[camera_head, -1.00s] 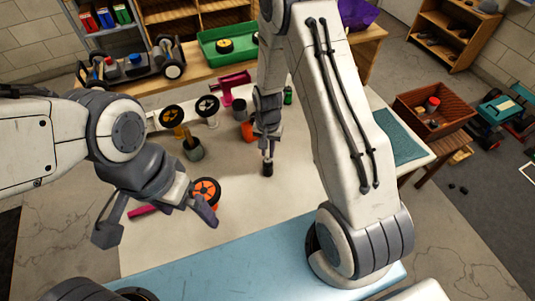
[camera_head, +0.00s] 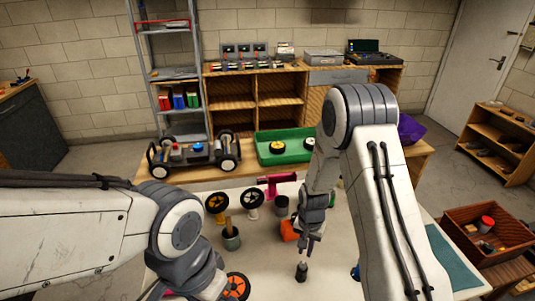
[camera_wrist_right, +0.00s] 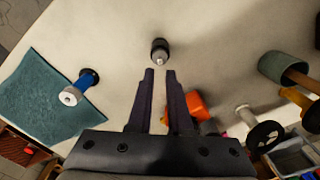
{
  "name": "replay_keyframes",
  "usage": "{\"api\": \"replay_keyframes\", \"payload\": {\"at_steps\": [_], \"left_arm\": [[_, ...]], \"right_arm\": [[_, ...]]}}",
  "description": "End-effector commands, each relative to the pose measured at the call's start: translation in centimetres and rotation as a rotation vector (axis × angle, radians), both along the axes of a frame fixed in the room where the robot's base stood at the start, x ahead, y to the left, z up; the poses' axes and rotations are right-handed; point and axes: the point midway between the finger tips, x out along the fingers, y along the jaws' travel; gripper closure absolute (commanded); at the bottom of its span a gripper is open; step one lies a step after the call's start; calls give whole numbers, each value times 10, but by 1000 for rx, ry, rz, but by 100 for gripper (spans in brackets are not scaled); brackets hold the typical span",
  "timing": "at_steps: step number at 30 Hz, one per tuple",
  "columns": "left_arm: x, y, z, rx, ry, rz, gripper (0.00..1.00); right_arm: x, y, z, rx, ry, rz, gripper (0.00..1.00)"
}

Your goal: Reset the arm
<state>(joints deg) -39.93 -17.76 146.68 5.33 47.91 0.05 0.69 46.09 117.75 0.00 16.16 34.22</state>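My right gripper (camera_head: 309,246) points down over the white table, and its two dark fingers show in the right wrist view (camera_wrist_right: 160,74) with a narrow empty gap. A small dark cylinder with a silver tip (camera_head: 301,272) stands on the table just beyond the fingertips. It also shows in the right wrist view (camera_wrist_right: 160,50), apart from the fingers. My left gripper (camera_head: 190,288) is at the bottom left, partly cut off by the frame edge, with its fingers seemingly spread. An orange-hubbed wheel (camera_head: 236,287) lies beside it.
On the table stand a yellow wheel (camera_head: 217,203), a cup (camera_head: 231,238), an orange part (camera_head: 289,230) and a blue part (camera_wrist_right: 81,86) near a teal mat (camera_wrist_right: 45,90). A car chassis (camera_head: 190,155) and a green tray (camera_head: 284,146) are behind. A wooden crate (camera_head: 480,256) is at right.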

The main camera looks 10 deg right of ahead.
Motion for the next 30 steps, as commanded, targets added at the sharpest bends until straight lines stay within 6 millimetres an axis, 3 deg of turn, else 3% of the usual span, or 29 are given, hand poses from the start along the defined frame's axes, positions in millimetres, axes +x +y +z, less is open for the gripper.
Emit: {"api": "replay_keyframes", "payload": {"at_steps": [4,8,12,18,24,30], "left_arm": [[0,0,-1,0,0,1,0],[0,0,-2,0,0,1,0],[0,0,-5,0,0,1,0],[0,0,-8,0,0,0,0],[0,0,-10,0,0,0,0],[0,0,-10,0,0,0,0]], "right_arm": [[-2,15,20,1,-8,63,82],[-17,53,67,8,-22,234,82],[-58,98,126,18,-33,487,82],[-140,138,190,43,-47,852,82],[-209,144,219,67,-54,1131,82],[-236,142,227,78,-55,1242,82]]}}
